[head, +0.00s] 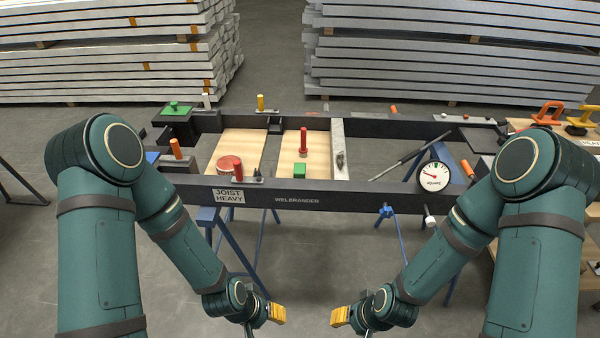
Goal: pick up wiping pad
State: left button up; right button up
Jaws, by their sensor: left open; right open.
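No object can be told for certain as the wiping pad. A red round disc (230,165) lies on the left wooden board inside the dark frame, and a small green block (299,170) sits on the middle board. My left gripper (276,313) and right gripper (342,316), with yellow-orange fingers, are low in front of the frame, apart from each other and touching nothing. Both are open and empty. Their finger gaps are hard to see from here.
The dark frame (350,194) stands on blue trestles (237,236). It carries a red-handled tool (303,142), a grey crossbar (338,135), a rod (398,156) and a round gauge (434,177). Orange clamps (546,113) are at right. Stacked beams (455,55) stand behind.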

aim_at(299, 169)
jog(key=i+j, duration=0.2)
jog(key=j, duration=0.2)
jog(key=i+j, duration=0.2)
jog(key=j, duration=0.15)
jog(key=i+j+z, duration=0.1)
jog(key=j, duration=0.3)
jog(key=i, duration=0.05)
